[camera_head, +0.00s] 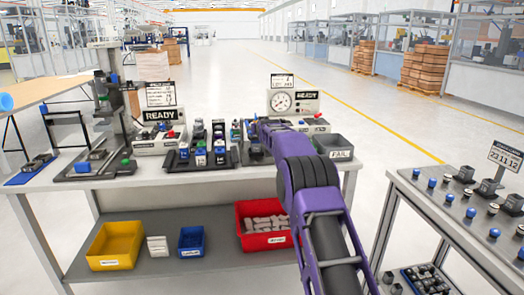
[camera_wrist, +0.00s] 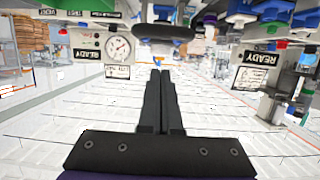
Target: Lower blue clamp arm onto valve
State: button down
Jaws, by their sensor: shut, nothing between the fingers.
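My gripper (camera_wrist: 160,74) points away from the wrist camera, its two dark fingers side by side and shut with nothing between them. In the head view my purple arm reaches over the workbench and hides the gripper. A dark rounded bar (camera_wrist: 163,33) lies just beyond the fingertips in the wrist view. A small blue spot (camera_wrist: 157,62) shows close to the tips; I cannot tell whether it is the clamp arm or whether it touches. The dark fixture (camera_head: 256,155) on the bench beside my arm is partly covered. I cannot single out the valve.
A tray of valve-like parts (camera_head: 203,150) and a press stand (camera_head: 110,110) are left of my arm. A gauge box (camera_head: 292,103) is behind it. The grey FAIL bin (camera_head: 335,147) is close on the right. The wrist view appears upside down.

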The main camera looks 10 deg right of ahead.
jog(key=s+f, duration=0.6)
jog(key=f, duration=0.1)
jog(key=shift+s, duration=0.25)
